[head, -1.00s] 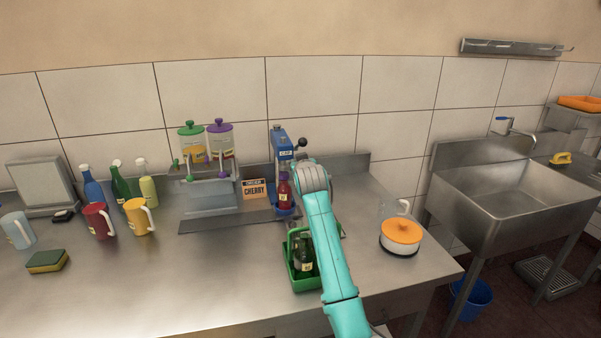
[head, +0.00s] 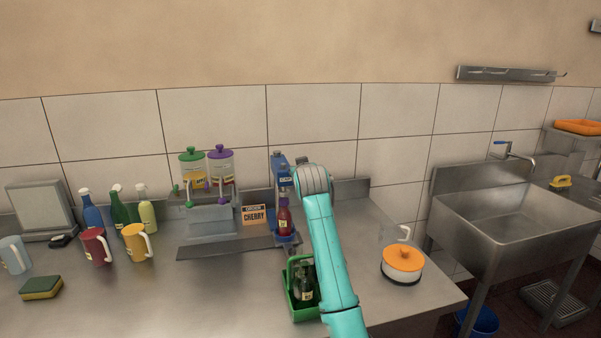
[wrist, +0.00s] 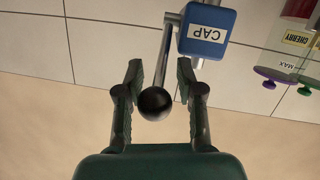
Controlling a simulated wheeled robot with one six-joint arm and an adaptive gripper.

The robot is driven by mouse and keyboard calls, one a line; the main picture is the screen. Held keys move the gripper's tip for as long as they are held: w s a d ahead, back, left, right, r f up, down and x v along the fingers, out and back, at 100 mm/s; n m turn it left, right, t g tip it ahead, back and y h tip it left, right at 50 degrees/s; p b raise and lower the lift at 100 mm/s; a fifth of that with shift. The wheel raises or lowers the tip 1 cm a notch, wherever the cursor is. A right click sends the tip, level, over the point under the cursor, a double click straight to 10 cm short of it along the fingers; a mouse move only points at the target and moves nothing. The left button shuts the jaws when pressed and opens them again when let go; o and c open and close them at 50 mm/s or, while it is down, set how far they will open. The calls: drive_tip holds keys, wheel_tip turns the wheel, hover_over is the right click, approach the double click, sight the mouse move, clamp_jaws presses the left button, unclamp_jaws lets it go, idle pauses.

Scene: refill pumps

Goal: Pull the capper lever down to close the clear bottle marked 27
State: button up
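The blue capper (head: 280,164) stands on the counter, and its CAP block (wrist: 207,30) shows upside down in the wrist view. The lever's black ball knob (wrist: 155,104) appears between the spread fingers of my gripper (wrist: 160,66), with gaps on both sides. The lever's metal rod (wrist: 163,58) runs from the knob to the capper. A bottle with red contents (head: 284,219) stands upright at the capper; its number cannot be read. In the head view my wrist (head: 311,180) hides the fingers and knob.
A green carrier (head: 290,306) with dark bottles stands in front of the capper, beside my arm. A CHERRY sign (head: 255,215) and dispensers (head: 221,166) are to the left. An orange-lidded pot (head: 402,260) is to the right.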

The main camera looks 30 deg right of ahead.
drive_tip(key=s+a+r, duration=0.2)
drive_tip(key=s+r, duration=0.2)
drive_tip(key=r, duration=0.6)
drive_tip(key=shift+a+r, duration=0.4)
idle(0.7)
